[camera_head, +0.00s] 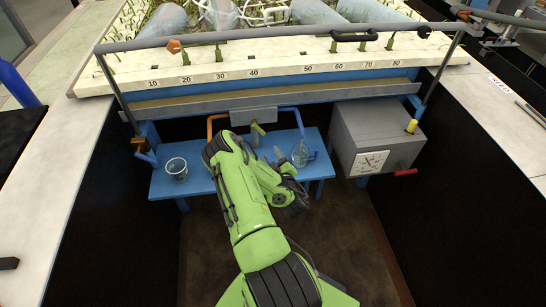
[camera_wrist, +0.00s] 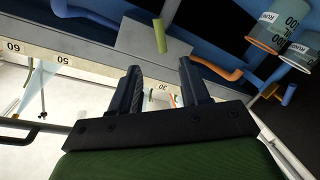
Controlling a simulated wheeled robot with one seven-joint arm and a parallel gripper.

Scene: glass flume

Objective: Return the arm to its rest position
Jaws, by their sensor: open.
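My green arm (camera_head: 250,205) reaches forward from the bottom of the head view, over the dark floor, and bends near the blue bench. In the wrist view my gripper (camera_wrist: 160,66) shows two dark fingers standing apart, with nothing held between them. In the head view the fingers are small and partly hidden by the arm's end links, close to the bench.
A clear beaker (camera_head: 177,169) and a clear vessel (camera_head: 300,153) stand on the blue bench (camera_head: 205,182). A grey box (camera_head: 375,128) with a dial and red handle is at right. The numbered flume (camera_head: 230,73) lies behind. A yellow-green knob (camera_wrist: 159,36) shows beyond the fingers.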

